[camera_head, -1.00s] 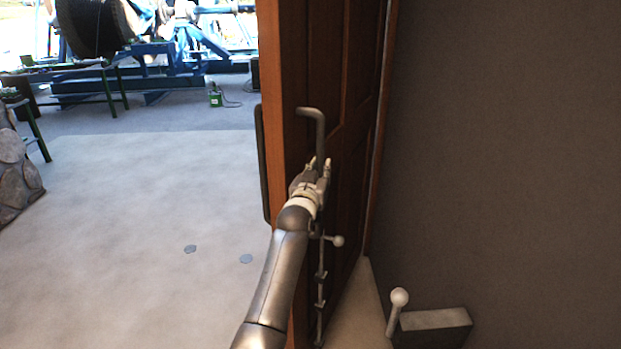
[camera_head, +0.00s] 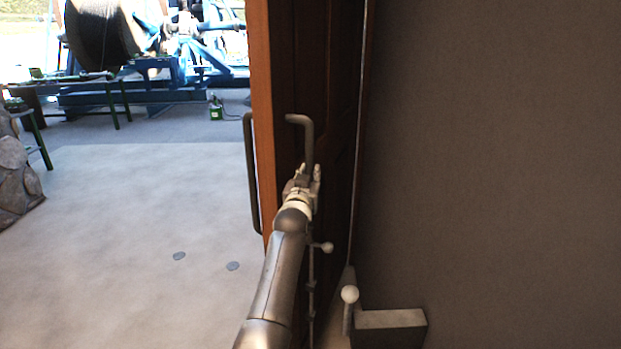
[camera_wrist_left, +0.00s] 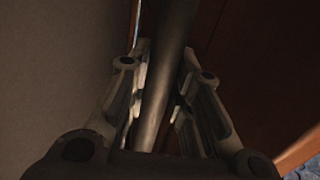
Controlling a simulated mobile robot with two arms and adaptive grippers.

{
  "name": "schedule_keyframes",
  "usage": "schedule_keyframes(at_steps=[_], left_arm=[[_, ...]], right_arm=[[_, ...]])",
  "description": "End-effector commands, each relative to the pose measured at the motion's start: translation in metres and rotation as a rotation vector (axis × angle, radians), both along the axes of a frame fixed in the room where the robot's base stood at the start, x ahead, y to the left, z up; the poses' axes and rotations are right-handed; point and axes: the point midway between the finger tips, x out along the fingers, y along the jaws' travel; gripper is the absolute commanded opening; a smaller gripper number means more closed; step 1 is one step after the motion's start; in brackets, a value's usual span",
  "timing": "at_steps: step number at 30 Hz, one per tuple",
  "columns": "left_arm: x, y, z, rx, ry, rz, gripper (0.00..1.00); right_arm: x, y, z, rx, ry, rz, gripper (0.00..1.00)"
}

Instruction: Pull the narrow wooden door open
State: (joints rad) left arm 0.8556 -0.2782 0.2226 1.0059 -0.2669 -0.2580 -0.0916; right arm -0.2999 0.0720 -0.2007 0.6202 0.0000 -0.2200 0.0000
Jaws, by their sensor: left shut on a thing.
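The narrow wooden door (camera_head: 332,95) stands swung open in the head view, seen at a steep angle with its orange-brown edge (camera_head: 261,110) facing me. A grey bar handle (camera_head: 302,122) is on its right face, and another dark bar handle (camera_head: 250,170) is on the far face. My left gripper (camera_head: 313,170) is shut on the near handle, low on its upright part. In the left wrist view the handle bar (camera_wrist_left: 163,85) runs between the two fingers (camera_wrist_left: 160,100), with the door panel (camera_wrist_left: 265,70) to the right. My right gripper is not in view.
A dark grey wall (camera_head: 490,150) fills the right side, close to the door. A grey block (camera_head: 391,328) and a round-headed post (camera_head: 349,294) stand low near it. Pale floor (camera_head: 130,230) lies open on the left, with a stone pillar (camera_head: 18,180) and blue reel machinery (camera_head: 150,85) beyond.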

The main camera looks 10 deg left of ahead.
Motion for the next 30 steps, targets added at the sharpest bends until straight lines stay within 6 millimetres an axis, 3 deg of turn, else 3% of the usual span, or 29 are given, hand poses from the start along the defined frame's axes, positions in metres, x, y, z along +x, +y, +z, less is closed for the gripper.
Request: schedule_keyframes(at_steps=[1,4,5,10,20,23,30], left_arm=[[0.001,0.0,0.01,0.001,-0.019,0.001,0.0],[0.001,0.0,0.01,0.001,-0.019,0.0,0.0],[0.001,0.0,0.01,0.001,-0.019,0.0,0.23],[0.0,-0.001,0.007,-0.001,-0.013,-0.001,0.42],[0.0,-0.001,0.006,-0.001,-0.007,-0.001,0.42],[0.0,-0.001,0.016,-0.001,-0.009,-0.001,0.42],[0.001,-0.002,0.063,-0.001,-0.011,-0.002,0.42]], right_arm=[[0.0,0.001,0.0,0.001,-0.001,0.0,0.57],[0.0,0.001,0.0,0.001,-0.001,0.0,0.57],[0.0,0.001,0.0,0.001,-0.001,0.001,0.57],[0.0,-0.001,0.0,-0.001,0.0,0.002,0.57],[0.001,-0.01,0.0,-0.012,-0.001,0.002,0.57],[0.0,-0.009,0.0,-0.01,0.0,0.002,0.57],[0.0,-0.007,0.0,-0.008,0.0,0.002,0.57]])
